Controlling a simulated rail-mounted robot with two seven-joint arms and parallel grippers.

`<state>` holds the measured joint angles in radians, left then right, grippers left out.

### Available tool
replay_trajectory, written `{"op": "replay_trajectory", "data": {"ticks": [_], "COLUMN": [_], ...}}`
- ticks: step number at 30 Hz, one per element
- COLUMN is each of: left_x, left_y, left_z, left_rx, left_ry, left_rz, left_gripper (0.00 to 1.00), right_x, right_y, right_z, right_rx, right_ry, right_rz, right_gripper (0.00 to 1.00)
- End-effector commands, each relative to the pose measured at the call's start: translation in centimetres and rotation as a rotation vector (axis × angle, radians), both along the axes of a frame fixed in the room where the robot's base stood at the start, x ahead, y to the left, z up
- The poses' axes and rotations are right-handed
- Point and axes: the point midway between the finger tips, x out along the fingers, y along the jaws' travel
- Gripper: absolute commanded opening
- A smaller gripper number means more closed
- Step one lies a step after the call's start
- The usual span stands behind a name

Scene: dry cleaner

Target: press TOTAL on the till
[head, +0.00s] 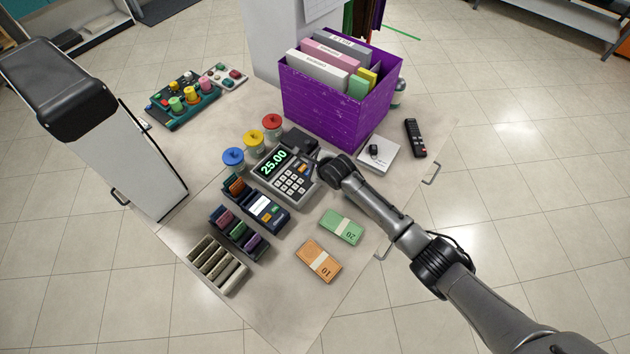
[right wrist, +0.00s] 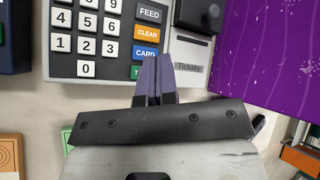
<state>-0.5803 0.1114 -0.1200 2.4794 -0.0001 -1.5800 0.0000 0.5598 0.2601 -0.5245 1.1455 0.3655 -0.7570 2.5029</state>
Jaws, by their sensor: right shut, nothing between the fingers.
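The till (head: 285,178) stands mid-table, its green display reading 25.00. My right gripper (head: 324,162) is shut and empty at the till's right side. Its fingertips (right wrist: 156,60) overlap the keypad's lower right edge; I cannot tell whether they touch. My left gripper is not in view.
A purple crate (head: 322,108) of folders stands behind the till, close to my right gripper. Green (head: 342,227) and orange (head: 318,261) note bundles lie in front. A tall white unit (head: 120,150) stands left.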

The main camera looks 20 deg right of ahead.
Motion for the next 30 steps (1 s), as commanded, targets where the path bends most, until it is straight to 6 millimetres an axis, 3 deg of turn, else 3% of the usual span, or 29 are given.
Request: {"op": "replay_trajectory", "data": {"ticks": [1,7,30], "left_x": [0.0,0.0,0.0], "left_y": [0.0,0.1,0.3], "left_z": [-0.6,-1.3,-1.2], "left_rx": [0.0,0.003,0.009], "left_ry": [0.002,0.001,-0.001], "left_rz": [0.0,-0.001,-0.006], "left_gripper": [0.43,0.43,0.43], "right_x": [0.0,0.0,0.0], "right_y": [0.0,0.1,0.0], "right_z": [-1.0,-2.3,-2.4], "right_rx": [0.003,0.002,0.002], "right_ry": [0.003,0.001,0.001], "right_rz": [-0.002,-0.002,-0.001], "right_gripper": [0.0,0.0,0.0]}}
